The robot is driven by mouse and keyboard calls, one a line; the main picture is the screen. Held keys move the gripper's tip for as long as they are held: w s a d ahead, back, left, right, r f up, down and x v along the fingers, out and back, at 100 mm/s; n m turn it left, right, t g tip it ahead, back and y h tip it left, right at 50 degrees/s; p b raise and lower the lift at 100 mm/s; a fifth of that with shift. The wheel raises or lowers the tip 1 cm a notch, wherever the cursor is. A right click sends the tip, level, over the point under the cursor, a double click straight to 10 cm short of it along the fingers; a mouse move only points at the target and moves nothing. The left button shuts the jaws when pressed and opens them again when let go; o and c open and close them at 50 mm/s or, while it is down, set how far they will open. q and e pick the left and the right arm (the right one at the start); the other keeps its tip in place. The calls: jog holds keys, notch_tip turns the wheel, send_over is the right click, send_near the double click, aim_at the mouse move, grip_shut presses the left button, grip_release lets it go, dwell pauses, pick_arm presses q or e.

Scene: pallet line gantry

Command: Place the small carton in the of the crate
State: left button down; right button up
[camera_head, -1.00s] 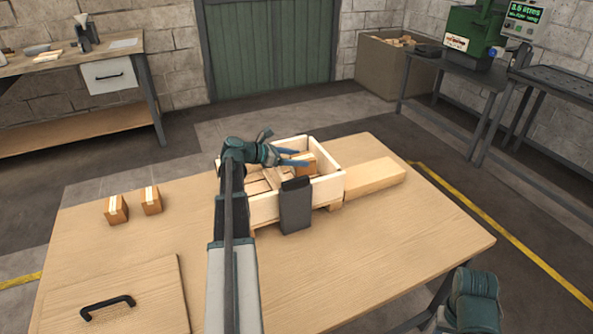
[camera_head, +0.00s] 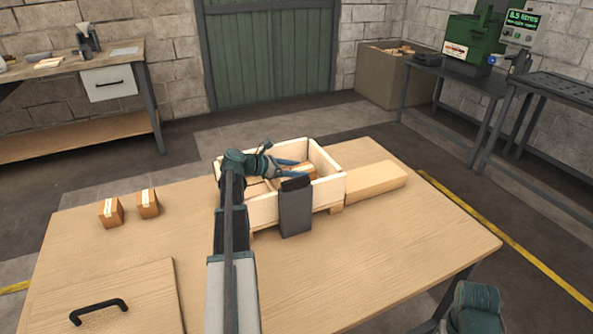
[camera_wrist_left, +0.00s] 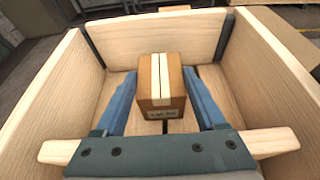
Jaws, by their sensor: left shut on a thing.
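The wooden crate (camera_head: 265,211) stands on the table, with slatted floor and pale walls. My left gripper (camera_head: 303,170) reaches down into it from the left. In the left wrist view its blue fingers are shut on the small carton (camera_wrist_left: 162,84), brown with a pale tape strip and a label. The carton is inside the crate (camera_wrist_left: 160,38) walls, near the far wall in that view. I cannot tell whether it touches the floor. In the head view the arm and crate wall hide most of it. My right gripper is out of view.
Two more small cartons, (camera_head: 111,212) and (camera_head: 148,204), stand on the table at left. A dark grey panel (camera_head: 295,211) is at the crate's front. A long wooden block (camera_head: 376,180) lies right of the crate. A black handle (camera_head: 98,311) is on a board at front left.

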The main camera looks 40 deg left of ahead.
pick_arm(q)
grip_release()
jog(key=shift+s+d+f, duration=0.25)
jog(key=shift+f, duration=0.2)
jog(key=shift+r, duration=0.15)
jog(key=shift+s+a+r+p, duration=0.25)
jog(key=shift+r+p, duration=0.35)
jog(key=shift+p, duration=0.35)
jog(key=p+v, duration=0.4)
jog(key=v, duration=0.7)
jog(key=shift+a, duration=0.25)
jog(key=shift+w+r, duration=0.1)
